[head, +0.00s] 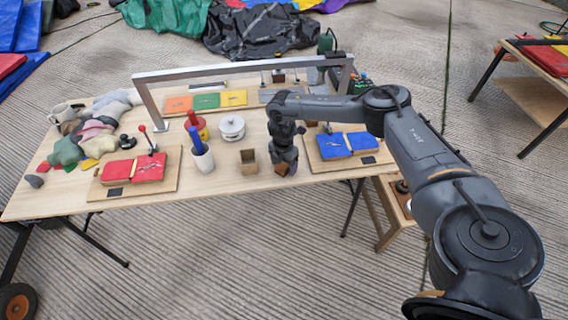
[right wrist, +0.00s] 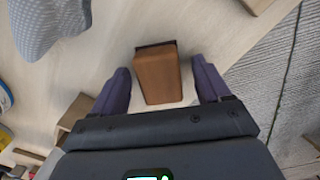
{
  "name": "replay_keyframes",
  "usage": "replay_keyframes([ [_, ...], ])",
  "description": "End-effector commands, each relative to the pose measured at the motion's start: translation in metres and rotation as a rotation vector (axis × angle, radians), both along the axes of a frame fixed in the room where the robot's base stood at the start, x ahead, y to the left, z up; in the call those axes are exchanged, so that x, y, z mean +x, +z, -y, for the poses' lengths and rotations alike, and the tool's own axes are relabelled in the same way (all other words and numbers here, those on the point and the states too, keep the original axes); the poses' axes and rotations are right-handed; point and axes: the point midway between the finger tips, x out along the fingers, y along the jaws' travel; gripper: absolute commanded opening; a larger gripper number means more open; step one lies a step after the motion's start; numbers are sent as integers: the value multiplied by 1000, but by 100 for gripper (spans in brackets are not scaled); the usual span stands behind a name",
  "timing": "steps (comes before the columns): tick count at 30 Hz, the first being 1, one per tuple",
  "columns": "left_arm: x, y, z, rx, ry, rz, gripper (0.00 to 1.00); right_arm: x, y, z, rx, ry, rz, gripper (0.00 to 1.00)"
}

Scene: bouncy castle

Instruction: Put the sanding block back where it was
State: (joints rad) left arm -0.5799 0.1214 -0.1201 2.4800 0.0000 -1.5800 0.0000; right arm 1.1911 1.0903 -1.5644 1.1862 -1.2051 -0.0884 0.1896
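The sanding block, a brown block with a dark edge, shows in the right wrist view (right wrist: 158,74) between the two fingers. In the head view the block (head: 282,169) is partly hidden under my right gripper (head: 284,160), near the table's front edge. The gripper points down over it. Its fingers are open, one on each side, with a narrow gap showing beside the block. It appears to rest on the wooden table (head: 226,179). My left gripper is in neither view.
A small wooden box (head: 249,161) stands just left of the gripper. A cup with blue rolls (head: 202,158) and a white pot (head: 231,129) are further left. A blue patch board (head: 348,145) lies to the right. A metal frame (head: 240,71) spans the back.

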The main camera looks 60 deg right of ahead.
Motion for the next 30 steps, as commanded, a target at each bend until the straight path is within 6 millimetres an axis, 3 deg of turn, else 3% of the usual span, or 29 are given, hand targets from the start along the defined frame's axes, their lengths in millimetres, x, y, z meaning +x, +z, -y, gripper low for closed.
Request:
replay_keyframes([
  [8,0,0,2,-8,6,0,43,0,1,0,0,-1,1,76],
  [13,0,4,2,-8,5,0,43,0,12,0,0,-2,1,76],
  [30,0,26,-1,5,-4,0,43,1,106,-5,0,-1,2,76],
])
